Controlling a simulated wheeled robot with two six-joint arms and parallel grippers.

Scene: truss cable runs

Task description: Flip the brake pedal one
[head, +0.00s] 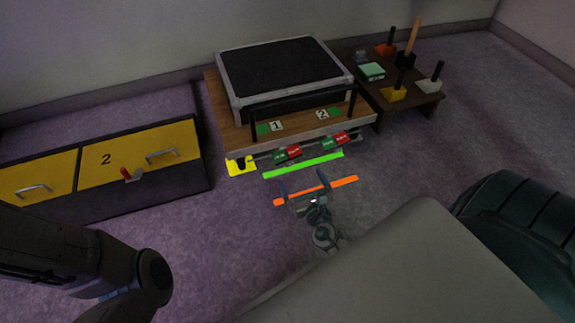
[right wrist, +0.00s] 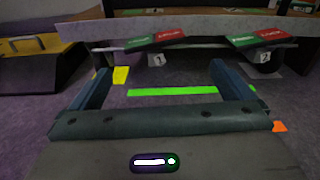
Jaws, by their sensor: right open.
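Pedal one (head: 287,153), green and red, hangs at the front edge of the wooden bench, on the left; in the right wrist view it is the left plate (right wrist: 155,40) above a white tag "1" (right wrist: 157,60). Pedal two (head: 334,140) is a similar plate to its right, also seen in the right wrist view (right wrist: 257,39) above a tag "2". My right gripper (head: 304,193) is open and empty, low in front of the bench. Its two fingers (right wrist: 160,88) point towards the pedals with a gap between. My left gripper is out of view.
Green (head: 303,165) and orange (head: 316,190) strips and a yellow patch (head: 240,166) mark the carpet. A yellow-fronted drawer cabinet (head: 130,157) stands left. A low dark table (head: 416,104) with levers stands right. Carpet between gripper and bench is clear.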

